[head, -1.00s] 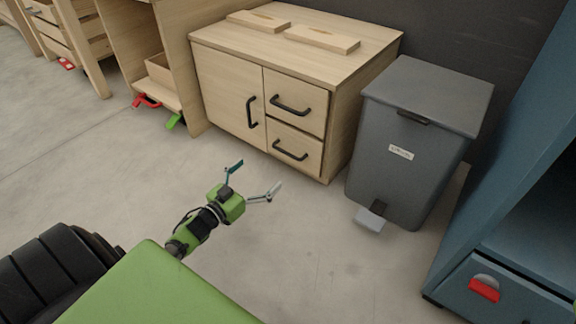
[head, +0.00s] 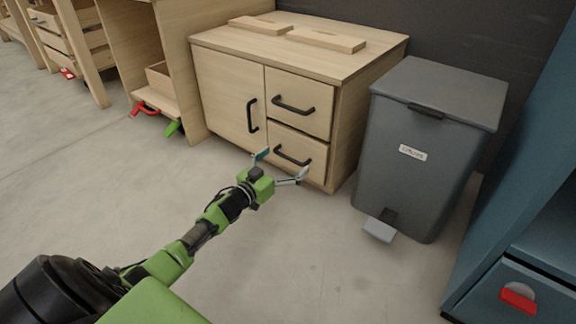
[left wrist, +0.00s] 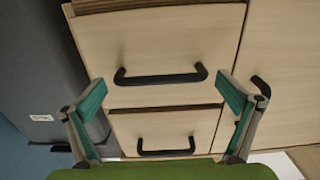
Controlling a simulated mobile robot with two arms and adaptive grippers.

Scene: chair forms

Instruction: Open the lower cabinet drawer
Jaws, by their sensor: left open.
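The pale wooden cabinet (head: 225,100) has a door on the left and two drawers on the right in the head view. The lower drawer (head: 312,150) is closed, with a black bar handle (head: 292,156). My left gripper (head: 282,165) is open and empty, its spread fingers in front of the lower drawer and close to that handle. In the left wrist view, which looks upside down, the larger black handle (left wrist: 160,77) appears between the fingertips. I cannot tell whether they touch it. The upper drawer (head: 300,100) is also closed. My right gripper is out of view.
A grey pedal bin (head: 430,150) stands right of the cabinet, its pedal (head: 379,230) out front. A blue cabinet (head: 520,255) is at the right edge. Wooden furniture (head: 165,50) stands at left. The floor before the drawers is clear.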

